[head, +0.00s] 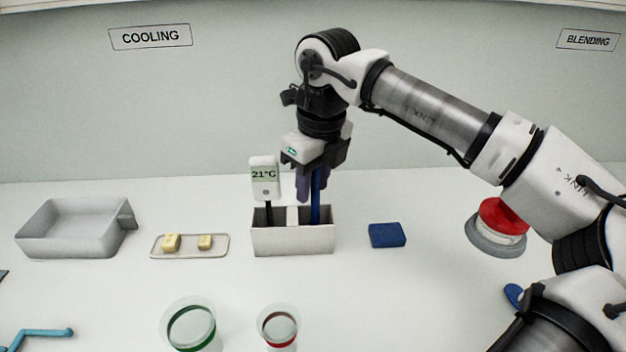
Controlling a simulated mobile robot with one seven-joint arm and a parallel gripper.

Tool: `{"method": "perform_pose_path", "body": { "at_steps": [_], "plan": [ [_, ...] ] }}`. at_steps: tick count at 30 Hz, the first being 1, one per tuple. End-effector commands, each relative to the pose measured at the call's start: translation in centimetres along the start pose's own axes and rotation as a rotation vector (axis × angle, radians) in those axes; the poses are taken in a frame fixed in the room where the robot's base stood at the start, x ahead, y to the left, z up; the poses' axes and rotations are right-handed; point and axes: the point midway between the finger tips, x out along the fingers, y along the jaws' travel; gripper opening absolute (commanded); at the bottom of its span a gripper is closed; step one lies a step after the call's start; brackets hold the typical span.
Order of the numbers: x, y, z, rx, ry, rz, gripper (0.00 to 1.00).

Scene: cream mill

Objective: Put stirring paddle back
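The stirring paddle (316,208) looks like a blue upright stick. Its lower end is inside the right compartment of a white two-slot holder (291,241), hidden by the front wall. My gripper (314,190) points down above that compartment. Its purple fingers lie close on both sides of the paddle's upper part and look shut on it. A white thermometer (264,178) reading 21°C stands in the left compartment, just left of my gripper.
A grey tub (70,228) and a small tray (190,253) with two yellow pieces stand left. A blue block (387,235) and a red-topped device (503,217) are right. Green-ringed (189,325) and red-ringed (278,326) cups stand in front.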

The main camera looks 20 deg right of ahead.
Motion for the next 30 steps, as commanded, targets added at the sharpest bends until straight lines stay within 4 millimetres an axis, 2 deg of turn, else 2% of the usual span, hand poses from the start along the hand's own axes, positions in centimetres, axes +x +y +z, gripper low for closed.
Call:
{"method": "perform_pose_path", "body": {
  "at_steps": [4,8,21,25,30],
  "plan": [
    [-0.7,0.0,0.1,0.000,0.000,0.000,0.33],
    [-2.3,0.0,0.1,0.001,0.000,-0.001,0.33],
    [-10.9,-0.1,0.1,0.001,-0.001,-0.001,0.33],
    [-12.2,-0.1,0.1,0.001,0.001,-0.001,0.33],
    [-12.4,0.0,0.0,0.000,0.001,0.000,0.33]
  ]
}}
